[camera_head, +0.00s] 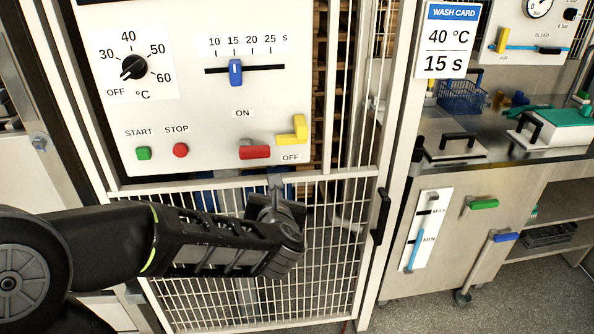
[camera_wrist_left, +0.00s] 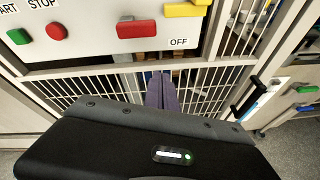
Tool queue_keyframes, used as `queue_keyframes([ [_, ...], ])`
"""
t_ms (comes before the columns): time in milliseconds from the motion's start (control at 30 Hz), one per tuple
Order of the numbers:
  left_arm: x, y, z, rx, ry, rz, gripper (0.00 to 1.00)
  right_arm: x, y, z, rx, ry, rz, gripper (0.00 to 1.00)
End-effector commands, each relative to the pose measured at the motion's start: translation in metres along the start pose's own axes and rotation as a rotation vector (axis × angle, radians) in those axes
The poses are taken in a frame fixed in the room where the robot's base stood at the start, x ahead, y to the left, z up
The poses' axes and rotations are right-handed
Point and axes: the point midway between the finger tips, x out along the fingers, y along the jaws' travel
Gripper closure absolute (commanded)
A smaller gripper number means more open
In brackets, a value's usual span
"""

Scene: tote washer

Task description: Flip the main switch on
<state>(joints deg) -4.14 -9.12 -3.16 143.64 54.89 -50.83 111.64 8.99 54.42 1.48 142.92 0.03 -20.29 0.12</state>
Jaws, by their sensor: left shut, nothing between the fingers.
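The main switch has a red handle (camera_head: 254,152) lying level on the white control panel (camera_head: 210,110), below the ON label and left of the OFF label. It also shows at the top of the left wrist view (camera_wrist_left: 136,28). A yellow bent piece (camera_head: 293,130) sits just above OFF, right of the red handle. My left gripper (camera_head: 275,184) is shut and empty, in front of the mesh gate below the panel. Its fingers (camera_wrist_left: 162,88) point toward the panel, below the red handle and apart from it. My right gripper is not in view.
A green START button (camera_head: 143,153) and a red STOP button (camera_head: 180,150) are left of the switch. A dial (camera_head: 133,67) and a blue slider (camera_head: 235,72) are above. The mesh gate (camera_head: 327,250) with a black handle (camera_head: 380,216) stands below. A steel counter is at right.

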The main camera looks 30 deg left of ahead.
Motion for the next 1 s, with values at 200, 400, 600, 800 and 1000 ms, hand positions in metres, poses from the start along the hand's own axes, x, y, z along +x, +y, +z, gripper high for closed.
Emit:
queue_keyframes([
  [200,0.0,0.01,-0.002,-0.251,0.002,0.044,1.0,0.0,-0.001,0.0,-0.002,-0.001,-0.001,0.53],
  [400,0.0,0.01,-0.002,-0.289,0.001,0.043,1.0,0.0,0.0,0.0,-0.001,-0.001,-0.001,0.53],
  [600,0.0,0.01,-0.002,-0.286,0.001,0.042,1.0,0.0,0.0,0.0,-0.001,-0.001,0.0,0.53],
  [800,0.008,0.01,-0.001,-0.286,0.001,0.043,1.0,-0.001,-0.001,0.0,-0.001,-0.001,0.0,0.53],
  [1000,0.034,0.011,-0.002,-0.282,0.003,0.043,1.0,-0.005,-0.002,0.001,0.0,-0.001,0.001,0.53],
])
